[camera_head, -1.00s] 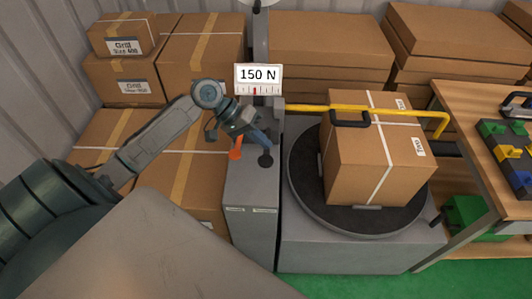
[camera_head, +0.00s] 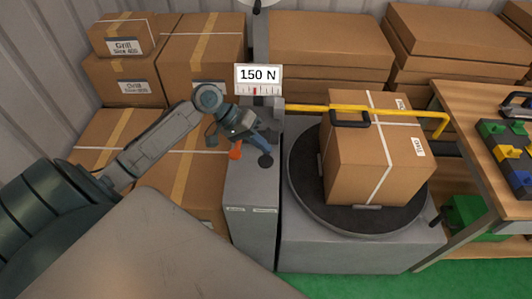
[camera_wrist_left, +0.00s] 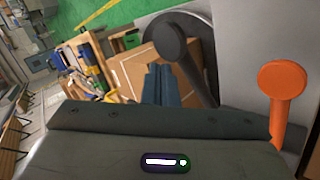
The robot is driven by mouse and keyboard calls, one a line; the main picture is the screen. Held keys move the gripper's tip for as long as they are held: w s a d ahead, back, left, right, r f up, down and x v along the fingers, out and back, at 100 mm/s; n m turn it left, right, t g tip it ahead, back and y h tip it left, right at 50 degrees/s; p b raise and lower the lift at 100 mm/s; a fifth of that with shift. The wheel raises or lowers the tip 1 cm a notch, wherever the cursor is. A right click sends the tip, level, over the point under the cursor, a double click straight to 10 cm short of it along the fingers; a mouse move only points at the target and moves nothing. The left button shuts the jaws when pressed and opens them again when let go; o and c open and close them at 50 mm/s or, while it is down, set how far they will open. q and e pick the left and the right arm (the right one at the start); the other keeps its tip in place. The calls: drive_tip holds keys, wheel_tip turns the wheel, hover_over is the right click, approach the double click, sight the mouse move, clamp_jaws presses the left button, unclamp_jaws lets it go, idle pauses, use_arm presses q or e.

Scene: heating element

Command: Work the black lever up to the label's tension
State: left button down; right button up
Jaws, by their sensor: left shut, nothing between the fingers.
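The black lever (camera_head: 265,161) stands on the grey machine post, right of the orange lever (camera_head: 235,151). In the left wrist view the black lever's round knob (camera_wrist_left: 168,36) is above the fingertips, and the orange lever (camera_wrist_left: 281,82) is at the right. My left gripper (camera_head: 264,148) is shut and empty, its blue fingers close to the black lever; I cannot tell whether they touch it. The fingers also show in the left wrist view (camera_wrist_left: 161,86). The label (camera_head: 258,75) reads 150 N, with a red mark on the scale below. My right gripper is not in view.
A wrapped carton (camera_head: 375,150) sits on the round turntable (camera_head: 305,190), with a yellow bar (camera_head: 300,107) across at its height. Stacked cartons (camera_head: 200,50) stand behind and left. A wooden bench (camera_head: 470,105) with coloured parts is at the right.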

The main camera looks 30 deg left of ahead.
use_arm(q)
wheel_tip(320, 180, down, 6)
drive_tip(key=s+d+b, duration=0.1)
drive_tip(key=s, duration=0.1)
drive_tip(key=shift+d, duration=0.2)
idle(5.0)
drive_tip(key=shift+s, duration=0.1)
drive_tip(key=shift+w+a+r+p, duration=0.15)
drive_tip(key=shift+r+p, duration=0.2)
drive_tip(key=shift+r, duration=0.2)
drive_tip(key=shift+w+a+r+p, duration=0.1)
drive_tip(key=shift+w+r+p, duration=0.05)
drive_tip(key=shift+r+p, duration=0.35)
drive_tip(key=shift+w+a+r+p, duration=0.15)
drive_tip(key=shift+r+p, duration=0.1)
drive_tip(key=shift+r, duration=0.35)
drive_tip(key=shift+w+a+r+p, duration=0.15)
drive_tip(key=shift+w+r+p, duration=0.15)
drive_tip(key=shift+r+p, duration=0.3)
drive_tip(key=shift+w+a+r+p, duration=0.15)
drive_tip(key=shift+w+r+p, duration=0.15)
drive_tip(key=shift+r+p, duration=0.3)
drive_tip(key=shift+w+a+r+p, duration=0.15)
drive_tip(key=shift+w+r+p, duration=0.15)
drive_tip(key=shift+r+p, duration=0.3)
drive_tip(key=shift+r, duration=0.25)
